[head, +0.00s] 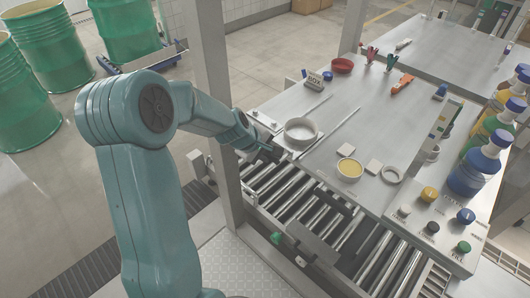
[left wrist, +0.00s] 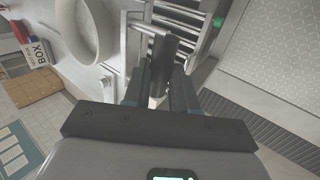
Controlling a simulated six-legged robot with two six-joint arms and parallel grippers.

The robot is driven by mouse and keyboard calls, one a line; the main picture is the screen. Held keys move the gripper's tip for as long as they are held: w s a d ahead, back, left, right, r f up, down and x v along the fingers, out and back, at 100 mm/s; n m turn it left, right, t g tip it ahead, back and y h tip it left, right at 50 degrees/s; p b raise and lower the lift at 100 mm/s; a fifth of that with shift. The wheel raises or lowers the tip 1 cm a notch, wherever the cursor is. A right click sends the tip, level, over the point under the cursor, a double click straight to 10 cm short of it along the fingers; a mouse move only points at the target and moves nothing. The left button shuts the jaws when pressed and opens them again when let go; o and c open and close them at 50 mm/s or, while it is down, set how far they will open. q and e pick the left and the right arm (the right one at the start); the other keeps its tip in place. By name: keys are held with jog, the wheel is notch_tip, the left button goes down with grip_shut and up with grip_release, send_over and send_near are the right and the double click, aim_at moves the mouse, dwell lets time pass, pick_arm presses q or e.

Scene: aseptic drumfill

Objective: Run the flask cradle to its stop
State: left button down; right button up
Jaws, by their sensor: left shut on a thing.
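The flask cradle (head: 301,131) looks like a round white open cup on a pale plate. It sits at the table's near left edge, between two thin rails (head: 340,128) that run away up the tabletop. My left gripper (head: 270,152) is at the cradle's near side, just over the table edge. In the left wrist view the fingers (left wrist: 168,75) are shut on a dark handle (left wrist: 163,48), which joins a pale bar beside the plate. The cradle's white ring (left wrist: 82,25) shows at the upper left there. The cup looks empty. My right gripper is not in view.
A roller conveyor (head: 300,205) runs below the table's front edge. A dish of yellow stuff (head: 349,168), a white ring (head: 392,174) and a button panel (head: 440,222) are to the right. A BOX sign (head: 314,80) and red dish (head: 342,65) stand behind. A post (head: 212,110) rises beside my left arm.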

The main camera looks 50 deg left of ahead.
pick_arm(q)
jog(key=shift+w+a+r, duration=0.15)
jog(key=shift+r, duration=0.1)
jog(key=c, duration=0.9)
grip_release()
jog(key=shift+f, duration=0.1)
jog(key=p+v, duration=0.2)
jog(key=v, duration=1.4)
